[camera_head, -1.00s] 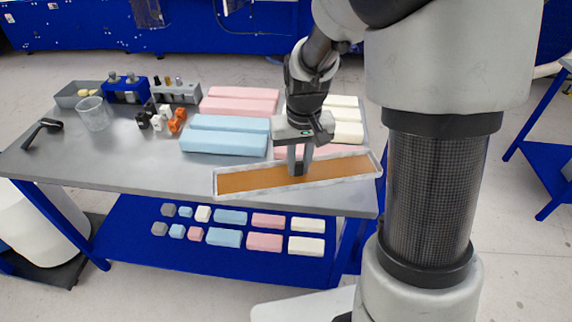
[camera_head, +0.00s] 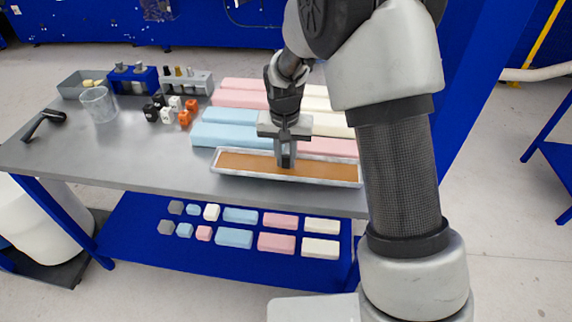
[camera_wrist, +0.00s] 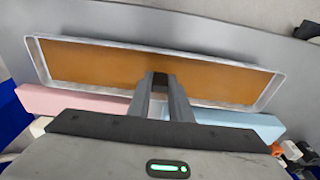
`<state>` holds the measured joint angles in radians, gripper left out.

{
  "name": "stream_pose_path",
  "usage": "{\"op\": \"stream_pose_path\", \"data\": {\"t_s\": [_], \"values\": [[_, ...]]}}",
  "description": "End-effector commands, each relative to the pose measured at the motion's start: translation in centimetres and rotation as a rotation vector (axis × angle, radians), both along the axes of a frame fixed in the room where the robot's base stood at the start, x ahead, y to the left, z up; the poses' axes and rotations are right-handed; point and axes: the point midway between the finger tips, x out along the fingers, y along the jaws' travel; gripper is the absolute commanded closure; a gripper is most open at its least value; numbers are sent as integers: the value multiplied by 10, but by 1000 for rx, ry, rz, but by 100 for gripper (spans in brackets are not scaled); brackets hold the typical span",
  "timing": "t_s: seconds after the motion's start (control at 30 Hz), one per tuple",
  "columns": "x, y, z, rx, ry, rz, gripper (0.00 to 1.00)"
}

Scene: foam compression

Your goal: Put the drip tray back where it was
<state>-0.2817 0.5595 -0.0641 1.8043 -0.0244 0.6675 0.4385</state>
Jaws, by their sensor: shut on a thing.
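The drip tray (camera_head: 325,172) is a long, shallow, pale-rimmed tray with an orange-brown inside, along the front edge of the grey table in the head view. It also shows in the wrist view (camera_wrist: 100,62), across the picture beyond my fingers. My gripper (camera_head: 286,163) points down at the middle of the tray and is shut on it. In the wrist view, my gripper (camera_wrist: 163,90) covers the middle of the tray's near wall, so the exact grip is hidden. I cannot tell whether the tray touches the table.
Blue foam blocks (camera_head: 230,133), pink ones (camera_head: 326,147) and cream ones lie close behind the tray. A clear beaker (camera_head: 98,105), small cubes and a black-handled tool (camera_head: 45,122) are at left. Small foam samples lie on the blue lower shelf (camera_head: 140,230). The table's left front is clear.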

Motion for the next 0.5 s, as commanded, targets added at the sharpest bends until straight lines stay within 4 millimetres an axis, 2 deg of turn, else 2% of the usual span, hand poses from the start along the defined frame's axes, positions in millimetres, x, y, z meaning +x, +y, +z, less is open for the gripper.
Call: {"op": "stream_pose_path", "data": {"t_s": [0.13, 0.5], "values": [[-1, 0, -23, 0, 3, 0, 100], [0, 0, -29, 0, 0, 0, 100]]}}
